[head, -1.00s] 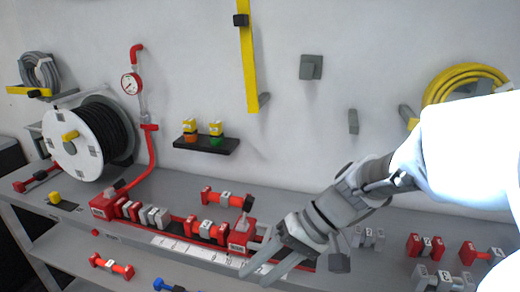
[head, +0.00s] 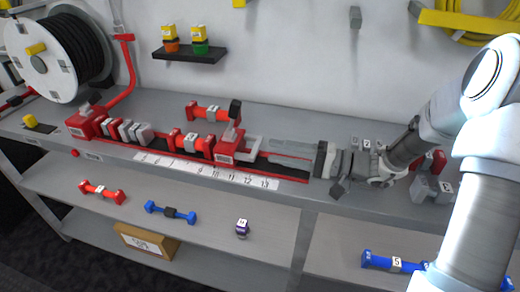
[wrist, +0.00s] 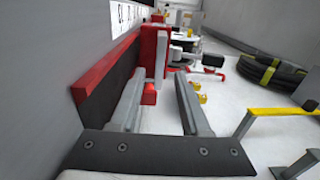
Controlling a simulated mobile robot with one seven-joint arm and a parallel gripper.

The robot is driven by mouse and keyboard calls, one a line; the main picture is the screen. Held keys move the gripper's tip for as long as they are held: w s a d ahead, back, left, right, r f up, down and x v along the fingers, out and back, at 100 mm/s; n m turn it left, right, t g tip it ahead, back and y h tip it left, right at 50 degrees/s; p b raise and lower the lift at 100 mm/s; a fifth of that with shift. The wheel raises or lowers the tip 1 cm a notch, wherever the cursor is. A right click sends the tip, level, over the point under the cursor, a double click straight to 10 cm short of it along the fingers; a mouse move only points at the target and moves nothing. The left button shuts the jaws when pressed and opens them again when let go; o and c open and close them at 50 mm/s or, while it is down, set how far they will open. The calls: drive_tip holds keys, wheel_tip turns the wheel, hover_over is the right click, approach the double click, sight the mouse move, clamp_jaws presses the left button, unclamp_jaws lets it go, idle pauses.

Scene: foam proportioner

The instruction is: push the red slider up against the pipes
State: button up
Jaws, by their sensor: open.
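The red slider (head: 228,150) sits on the dark track with a ruler strip, its black-topped handle standing up and a grey bracket on its right side. Left of it lies a red-and-grey pipe (head: 190,143); I cannot tell if they touch. Further left, past a bare stretch of track, more red and grey pipe pieces (head: 128,130) sit by the red end block (head: 82,124). My gripper (head: 270,152) is open and empty, level over the track's right end, fingers pointing left at the slider. In the wrist view, red slider parts (wrist: 155,50) show ahead of the fingers (wrist: 158,80); contact is unclear.
A loose red pipe (head: 208,112) lies behind the track. A small black shelf (head: 190,55) is on the wall and a hose reel (head: 60,50) stands at the left. The lower shelf (head: 215,205) holds loose fittings. The bench front edge is close.

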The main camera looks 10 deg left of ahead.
sight(256, 147)
drive_tip(key=a, duration=0.6)
drive_tip(key=shift+w+b, duration=0.35)
clamp_jaws()
idle(1.0)
